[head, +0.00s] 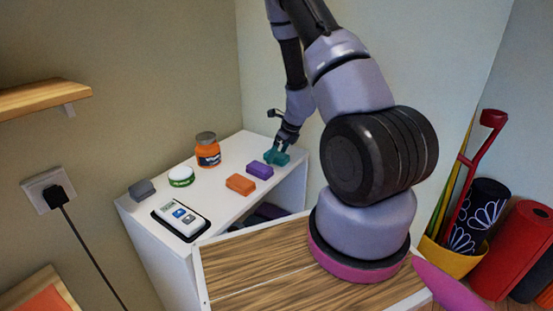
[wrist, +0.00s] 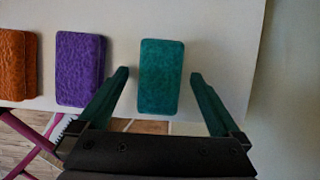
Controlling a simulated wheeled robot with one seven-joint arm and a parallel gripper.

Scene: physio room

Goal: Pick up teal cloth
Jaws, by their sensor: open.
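The teal cloth (wrist: 160,76) is a folded rectangular block lying on the white shelf top. In the wrist view it sits ahead of and between the lines of my gripper's fingers. My gripper (wrist: 159,75) is open, with one finger on each side of the cloth's near end and a gap showing on both sides. In the head view the cloth (head: 274,157) is at the right end of the white top, partly hidden by my gripper (head: 278,146), which is just over it.
A purple cloth (wrist: 80,69) lies left of the teal one, with an orange cloth (wrist: 17,65) beyond it. An orange jar (head: 208,153), a green-white tin (head: 181,177), a grey block (head: 141,189) and a device on a dark tray (head: 182,217) share the top. A wall stands close behind.

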